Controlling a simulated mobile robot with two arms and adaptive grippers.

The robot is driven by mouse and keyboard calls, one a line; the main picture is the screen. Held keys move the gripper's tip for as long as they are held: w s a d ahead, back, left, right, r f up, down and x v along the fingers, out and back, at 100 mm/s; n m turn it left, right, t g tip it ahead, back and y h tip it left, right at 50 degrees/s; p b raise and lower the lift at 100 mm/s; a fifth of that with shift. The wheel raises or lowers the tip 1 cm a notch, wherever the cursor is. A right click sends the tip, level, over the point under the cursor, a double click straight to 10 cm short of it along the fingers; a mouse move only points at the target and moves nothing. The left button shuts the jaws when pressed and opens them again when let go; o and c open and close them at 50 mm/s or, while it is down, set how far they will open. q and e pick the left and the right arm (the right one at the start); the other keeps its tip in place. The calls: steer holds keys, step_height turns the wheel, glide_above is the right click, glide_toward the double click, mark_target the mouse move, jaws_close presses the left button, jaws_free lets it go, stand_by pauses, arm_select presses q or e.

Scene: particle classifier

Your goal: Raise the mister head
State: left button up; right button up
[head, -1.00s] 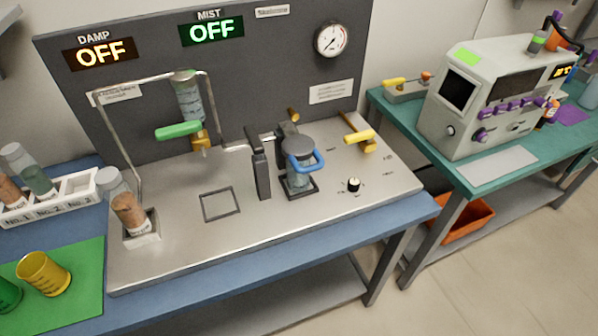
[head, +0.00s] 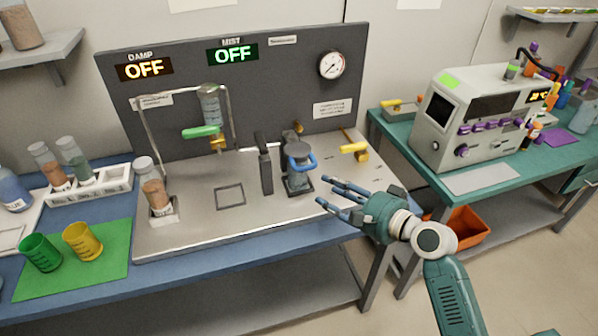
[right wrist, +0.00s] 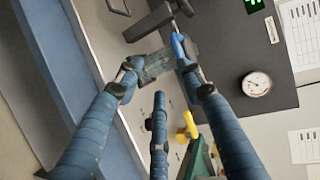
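The mister head appears to be the grey-capped unit (head: 297,149) with a blue handle (head: 305,163) and a clear body on the steel bench plate. It stands low on its base next to a dark upright post (head: 265,163). My right gripper (head: 333,194) is open and empty, in front of and to the right of the unit, its fingers pointing left. In the right wrist view the clear body (right wrist: 152,66) and blue handle (right wrist: 178,45) show beyond the spread fingers (right wrist: 158,85). I cannot see contact. My left gripper is out of view.
A yellow-handled valve (head: 354,149) is right of the unit. A green-handled valve (head: 201,131) hangs under a clear column. A sample jar (head: 152,188) stands at left on the steel plate (head: 200,225). Both signs, DAMP (head: 145,69) and MIST (head: 233,54), read OFF.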

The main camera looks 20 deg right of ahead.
mark_target(305, 170)
steer(key=shift+m+t, duration=0.3)
steer(key=x, duration=0.3)
steer(key=r+p+x, duration=0.1)
steer(key=x, duration=0.3)
steer(key=r+x, duration=0.1)
steer(key=x, duration=0.2)
steer(key=shift+w+p, duration=0.3)
steer(key=shift+w, duration=0.25)
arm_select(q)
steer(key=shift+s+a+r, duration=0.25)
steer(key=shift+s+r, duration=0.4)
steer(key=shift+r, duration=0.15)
arm_select(e)
steer(key=shift+c, duration=0.3)
steer(key=shift+s, duration=0.1)
jaws_close()
